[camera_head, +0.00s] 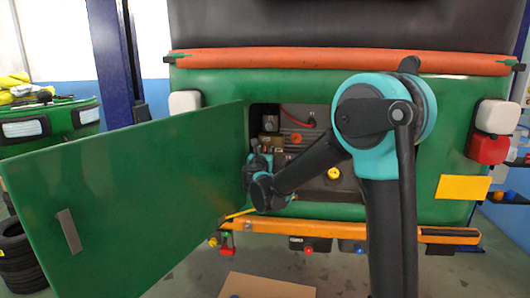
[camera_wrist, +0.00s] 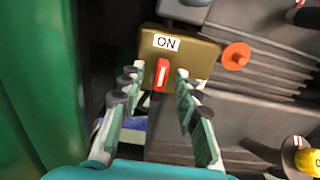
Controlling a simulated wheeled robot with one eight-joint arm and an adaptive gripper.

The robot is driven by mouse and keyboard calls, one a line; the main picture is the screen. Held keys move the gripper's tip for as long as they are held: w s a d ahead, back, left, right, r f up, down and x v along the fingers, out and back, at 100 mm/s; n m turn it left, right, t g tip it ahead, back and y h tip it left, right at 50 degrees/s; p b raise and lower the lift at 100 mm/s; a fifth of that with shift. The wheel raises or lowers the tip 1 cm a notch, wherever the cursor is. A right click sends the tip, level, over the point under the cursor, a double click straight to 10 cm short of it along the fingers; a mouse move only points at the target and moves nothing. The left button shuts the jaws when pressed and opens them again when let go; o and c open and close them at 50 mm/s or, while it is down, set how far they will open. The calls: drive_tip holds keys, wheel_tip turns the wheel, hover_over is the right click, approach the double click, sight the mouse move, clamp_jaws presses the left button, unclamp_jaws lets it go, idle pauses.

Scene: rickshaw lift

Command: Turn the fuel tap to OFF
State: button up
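The fuel tap is a small red lever (camera_wrist: 162,75) on a brass-coloured block (camera_wrist: 205,52) in the wrist view. The lever stands roughly upright in the picture, below a white label (camera_wrist: 166,43) reading ON. My gripper (camera_wrist: 159,77) is open, with one fingertip on each side of the lever. Small gaps seem to show between fingers and lever; contact cannot be told for sure. In the head view my arm reaches into the open compartment (camera_head: 262,117), and my wrist hides the tap.
The green door (camera_head: 130,200) stands open left of my wrist, close beside it. An orange knob (camera_wrist: 236,55) is just right of the block. A yellow knob (camera_wrist: 308,162) sits lower right. A ribbed grey surface (camera_wrist: 262,85) lies behind. An orange bumper (camera_head: 350,231) runs below the compartment.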

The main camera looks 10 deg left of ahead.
clamp_jaws()
drive_tip(key=shift+m, duration=0.3)
drive_tip(key=m, duration=0.3)
drive_tip(key=shift+d+m, duration=0.15)
drive_tip(key=shift+m, duration=0.15)
drive_tip(key=m, duration=0.4)
drive_tip(key=shift+d+f+m, duration=0.15)
drive_tip(key=shift+m, duration=0.15)
drive_tip(key=m, duration=0.4)
drive_tip(key=shift+d+f, duration=0.15)
drive_tip(key=shift+f+m, duration=0.2)
drive_tip(key=shift+m, duration=2.3)
